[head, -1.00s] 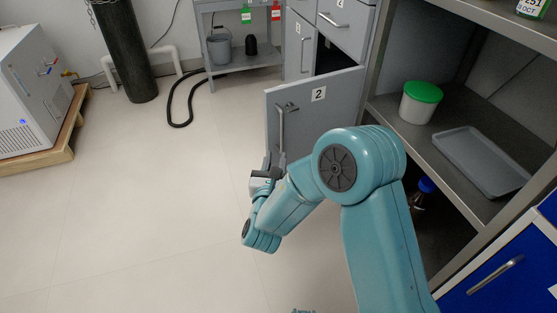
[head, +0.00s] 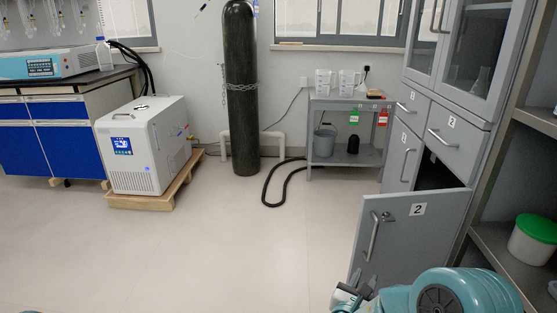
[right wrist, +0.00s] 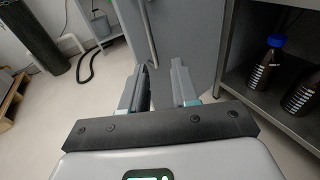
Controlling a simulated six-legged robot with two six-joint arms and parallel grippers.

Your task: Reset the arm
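My right arm (head: 455,292) comes in at the bottom right of the head view, bent in front of the open cabinet door. Its gripper (head: 345,298) is at the lower edge, partly cut off, just below the door handle. In the right wrist view the right gripper (right wrist: 161,84) has its two fingers apart with nothing held between them. The door handle (right wrist: 149,35) shows beyond the fingertips; I cannot tell the exact gap. My left gripper is not in view.
The grey door marked 2 (head: 418,232) stands open. A shelf at the right holds a green-lidded tub (head: 533,240); brown bottles (right wrist: 266,62) stand below. A chiller (head: 148,150), black cylinder (head: 241,110) and small grey table (head: 345,160) stand at the back. The middle floor is clear.

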